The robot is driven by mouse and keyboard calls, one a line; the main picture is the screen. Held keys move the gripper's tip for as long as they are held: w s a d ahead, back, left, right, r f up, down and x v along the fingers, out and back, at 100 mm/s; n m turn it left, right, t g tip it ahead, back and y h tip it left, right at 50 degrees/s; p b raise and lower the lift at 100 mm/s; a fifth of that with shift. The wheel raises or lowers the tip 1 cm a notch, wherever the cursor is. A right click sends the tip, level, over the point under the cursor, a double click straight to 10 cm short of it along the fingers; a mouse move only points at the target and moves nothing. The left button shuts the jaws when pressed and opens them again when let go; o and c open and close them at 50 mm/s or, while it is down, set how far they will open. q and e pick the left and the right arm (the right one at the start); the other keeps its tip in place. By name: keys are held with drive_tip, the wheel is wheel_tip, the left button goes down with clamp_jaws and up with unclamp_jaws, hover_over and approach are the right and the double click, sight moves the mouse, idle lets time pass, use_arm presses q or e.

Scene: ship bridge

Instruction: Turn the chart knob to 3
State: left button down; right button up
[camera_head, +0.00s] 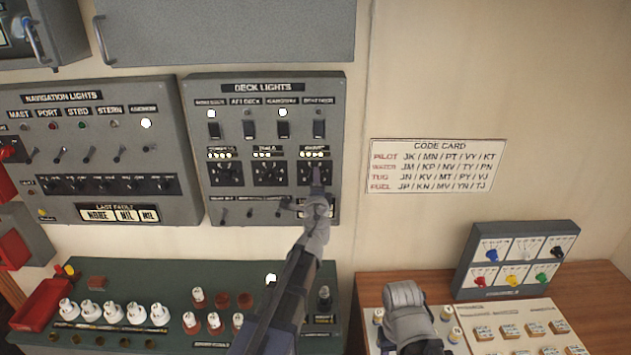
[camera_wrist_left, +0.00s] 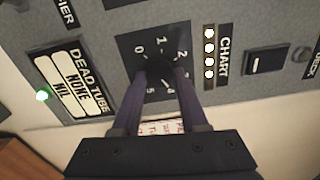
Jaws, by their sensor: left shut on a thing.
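The chart knob (camera_wrist_left: 160,65) is dark and sits on a black dial plate (camera_wrist_left: 133,42) marked 0 to 5, beside the CHART label. The 3 and the knob's pointer are hard to make out behind the fingers. My left gripper (camera_wrist_left: 163,78) is shut on the knob, one finger on each side. In the head view, my left gripper (camera_head: 317,182) reaches the rightmost dial of the DECK LIGHTS panel (camera_head: 263,222) and covers most of that knob. My right wrist shows at the bottom, but its fingers cannot be seen.
Two similar knobs (camera_head: 269,172) (camera_head: 226,173) sit to the left, with switches above and toggles below. The navigation lights panel (camera_head: 90,200) is further left. A green console (camera_head: 150,270) with white knobs lies below. A code card (camera_head: 438,165) hangs right, above a small selector box (camera_head: 515,262).

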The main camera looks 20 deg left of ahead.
use_arm(q)
drive_tip(key=n, duration=0.7)
drive_tip(key=shift+s, duration=0.1)
idle(0.5)
drive_tip(key=shift+c, duration=2.2)
unclamp_jaws()
drive_tip(key=v, duration=0.7)
drive_tip(key=shift+s, duration=0.4)
drive_tip(key=shift+d, duration=0.15)
